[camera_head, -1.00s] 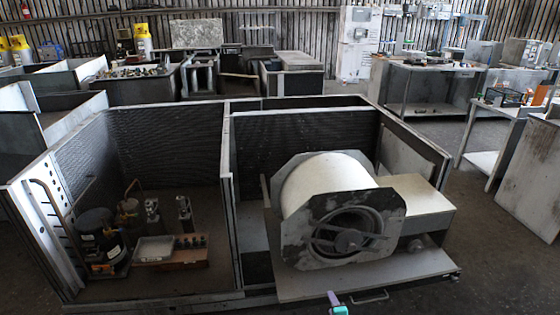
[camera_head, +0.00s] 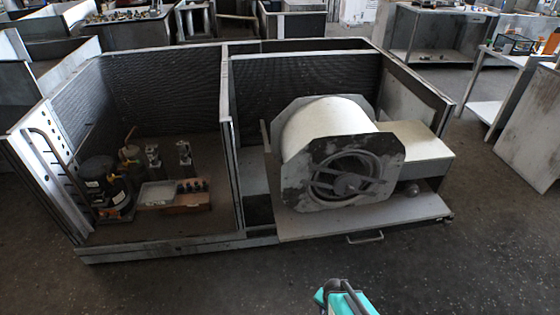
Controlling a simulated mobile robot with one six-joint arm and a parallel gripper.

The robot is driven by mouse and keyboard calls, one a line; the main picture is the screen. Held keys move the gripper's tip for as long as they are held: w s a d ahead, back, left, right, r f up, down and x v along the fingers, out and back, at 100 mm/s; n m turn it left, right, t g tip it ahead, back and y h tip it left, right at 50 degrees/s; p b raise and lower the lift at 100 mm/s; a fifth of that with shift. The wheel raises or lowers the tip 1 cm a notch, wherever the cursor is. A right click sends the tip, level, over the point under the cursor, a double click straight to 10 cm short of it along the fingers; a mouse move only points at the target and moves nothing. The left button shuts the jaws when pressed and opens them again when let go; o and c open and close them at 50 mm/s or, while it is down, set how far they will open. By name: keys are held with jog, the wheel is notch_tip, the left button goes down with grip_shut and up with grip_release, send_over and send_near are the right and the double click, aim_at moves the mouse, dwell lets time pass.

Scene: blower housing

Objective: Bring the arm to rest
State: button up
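My gripper or the end of my arm (camera_head: 342,297) shows as a teal and dark shape at the bottom edge of the head view, right of centre. Its fingers cannot be made out, so I cannot tell whether it is open or shut. It appears in front of the blower housing (camera_head: 340,180), apart from it in the picture. The housing is a pale drum with dark side plates and a round inlet, on a tray (camera_head: 290,225) with a front handle (camera_head: 365,237). Nothing is visibly held.
A large open metal cabinet (camera_head: 160,247) holds the blower on the right and a compressor (camera_head: 105,188) with small parts on the left. Benches (camera_head: 430,45) and a pale box (camera_head: 530,130) stand behind and right. The dark floor in front is clear.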

jog(key=s+a+r+n+g+y, duration=0.1)
jog(key=s+n+g, duration=0.5)
jog(key=s, duration=0.7)
notch_tip(320, 180, up, 2)
jog(key=shift+s+a+r+n, duration=0.2)
jog(key=shift+a+n, duration=0.4)
jog(key=shift+n, duration=0.4)
jog(key=c, duration=0.5)
